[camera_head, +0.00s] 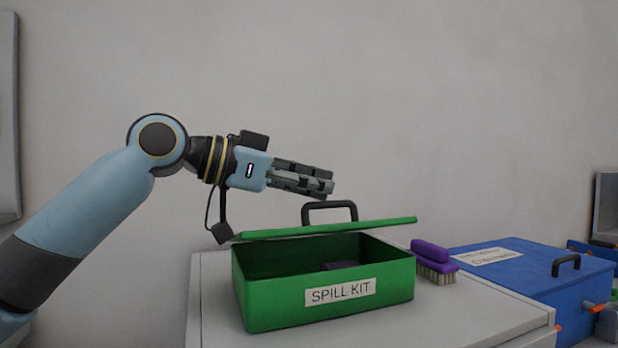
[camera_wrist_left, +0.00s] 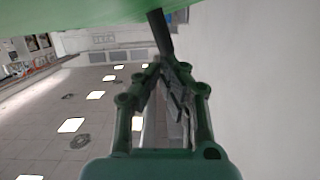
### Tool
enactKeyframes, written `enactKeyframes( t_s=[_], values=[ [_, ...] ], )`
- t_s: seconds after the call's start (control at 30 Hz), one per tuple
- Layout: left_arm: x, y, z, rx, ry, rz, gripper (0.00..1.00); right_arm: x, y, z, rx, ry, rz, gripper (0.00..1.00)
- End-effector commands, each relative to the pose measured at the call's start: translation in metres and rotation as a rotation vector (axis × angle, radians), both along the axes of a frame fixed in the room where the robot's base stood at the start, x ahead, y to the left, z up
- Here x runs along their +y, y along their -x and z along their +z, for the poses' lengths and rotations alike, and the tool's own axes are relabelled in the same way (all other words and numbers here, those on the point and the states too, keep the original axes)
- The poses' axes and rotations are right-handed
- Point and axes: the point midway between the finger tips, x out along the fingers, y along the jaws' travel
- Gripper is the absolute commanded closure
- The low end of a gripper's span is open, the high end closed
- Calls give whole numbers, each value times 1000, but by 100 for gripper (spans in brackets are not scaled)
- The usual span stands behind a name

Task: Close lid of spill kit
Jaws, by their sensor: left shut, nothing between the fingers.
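The green spill kit box (camera_head: 275,312) stands on a pale cabinet, its "SPILL KIT" label facing me. Its green lid (camera_head: 335,229) is partly open, tilted over the back of the box, with a dark handle (camera_head: 330,210) on top. Something dark purple (camera_head: 340,265) lies inside the box. My left gripper (camera_head: 330,183) is shut and empty, above the lid and just behind or beside the handle; I cannot tell if it touches. In the left wrist view the fingers (camera_wrist_left: 172,68) show close to the dark handle (camera_wrist_left: 160,33) and the green lid (camera_wrist_left: 70,32). My right gripper is not in view.
A purple brush (camera_head: 433,260) lies on the cabinet top (camera_head: 430,310) right of the box. A blue lidded box (camera_head: 540,275) with a handle stands further right. A plain wall (camera_head: 400,90) rises behind.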

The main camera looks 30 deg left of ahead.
Motion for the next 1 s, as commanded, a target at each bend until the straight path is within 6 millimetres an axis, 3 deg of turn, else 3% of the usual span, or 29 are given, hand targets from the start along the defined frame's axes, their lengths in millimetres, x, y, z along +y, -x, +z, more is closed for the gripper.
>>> enactKeyframes(
  t_s=[0.1,0.4,1.0],
  values=[
    [-7,6,-18,-53,-59,-1,100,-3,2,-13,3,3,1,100],
    [-15,13,-38,-151,-169,-1,100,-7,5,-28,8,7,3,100],
    [-17,15,-43,-185,-206,0,100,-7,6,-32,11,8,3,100]
  ],
)
